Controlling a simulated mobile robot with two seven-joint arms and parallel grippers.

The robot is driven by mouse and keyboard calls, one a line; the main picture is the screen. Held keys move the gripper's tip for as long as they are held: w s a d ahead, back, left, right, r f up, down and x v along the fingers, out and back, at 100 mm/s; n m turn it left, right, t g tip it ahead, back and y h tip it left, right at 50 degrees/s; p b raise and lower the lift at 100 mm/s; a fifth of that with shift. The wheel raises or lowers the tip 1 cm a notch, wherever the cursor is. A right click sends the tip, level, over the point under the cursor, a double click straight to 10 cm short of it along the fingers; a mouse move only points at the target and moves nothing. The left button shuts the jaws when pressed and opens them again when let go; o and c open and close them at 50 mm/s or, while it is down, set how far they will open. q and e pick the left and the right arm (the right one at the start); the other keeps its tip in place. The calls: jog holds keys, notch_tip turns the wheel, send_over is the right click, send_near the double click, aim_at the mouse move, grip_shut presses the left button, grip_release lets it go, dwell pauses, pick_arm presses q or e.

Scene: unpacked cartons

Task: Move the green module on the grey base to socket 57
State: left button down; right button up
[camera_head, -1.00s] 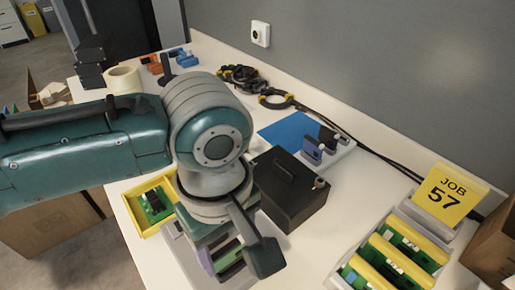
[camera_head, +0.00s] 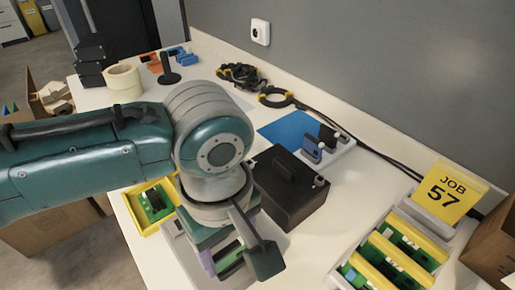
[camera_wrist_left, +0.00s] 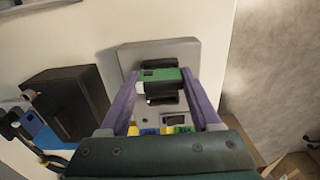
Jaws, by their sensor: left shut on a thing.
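The green module (camera_wrist_left: 163,76) sits between the purple fingers of my left gripper (camera_wrist_left: 163,88) in the wrist view, over the grey base (camera_wrist_left: 190,52). My left gripper is shut on it; whether the module still touches the base I cannot tell. In the head view my left gripper (camera_head: 232,258) hides most of the grey base (camera_head: 180,248), and part of the green module (camera_head: 230,262) shows between the fingers. A yellow "JOB 57" sign (camera_head: 447,192) stands behind a grey rack (camera_head: 424,216) holding green modules and yellow dividers; no socket number is readable. My right gripper is out of view.
A black box with a handle (camera_head: 288,190) stands between the left gripper and the rack. A yellow tray (camera_head: 139,217) with a green board lies left of the base. A blue mat (camera_head: 285,130), black cables (camera_head: 275,97) and a cardboard box (camera_head: 492,247) are nearby.

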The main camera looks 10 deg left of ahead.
aim_at(228, 248)
pick_arm(q)
jog(key=shift+r, duration=0.1)
dwell(0.3)
jog(key=shift+p, duration=0.35)
jog(key=shift+f, duration=0.35)
dwell(0.4)
grip_release()
notch_tip(228, 248, up, 10)
jog(key=p, duration=0.3)
